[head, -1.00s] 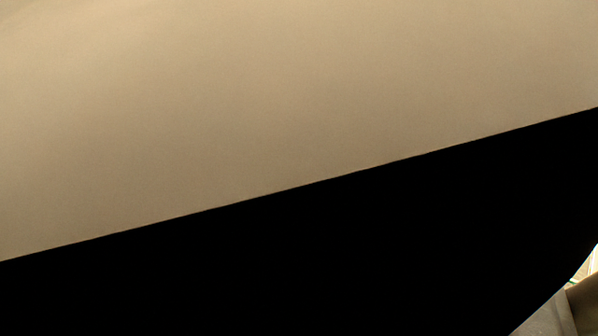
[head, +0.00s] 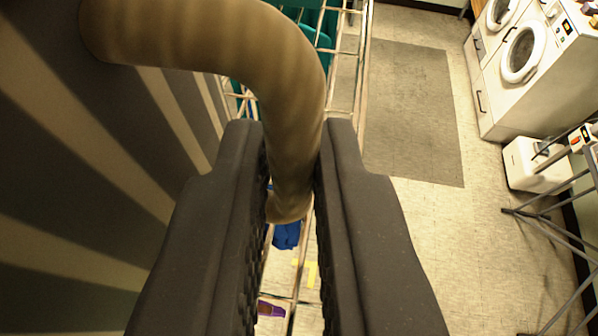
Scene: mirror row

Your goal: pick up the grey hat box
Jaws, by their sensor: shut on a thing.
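A large surface with dark grey and beige stripes, which I take for the grey hat box (head: 60,130), fills the left of the head view. A thick tan curved handle (head: 290,75) comes out from its upper part and bends down to the right. My gripper (head: 292,165) has its two dark fingers on either side of the lower end of this handle and is shut on it. The rest of the box is outside the picture, so I cannot tell what it rests on.
A wire rack or cart (head: 362,62) stands behind the handle, with teal (head: 318,22) and blue items (head: 287,235) in or behind it. White front-loading machines (head: 545,65), a white container (head: 528,168) and a grey metal frame (head: 548,222) are at the right. A grey floor mat (head: 415,110) lies between.

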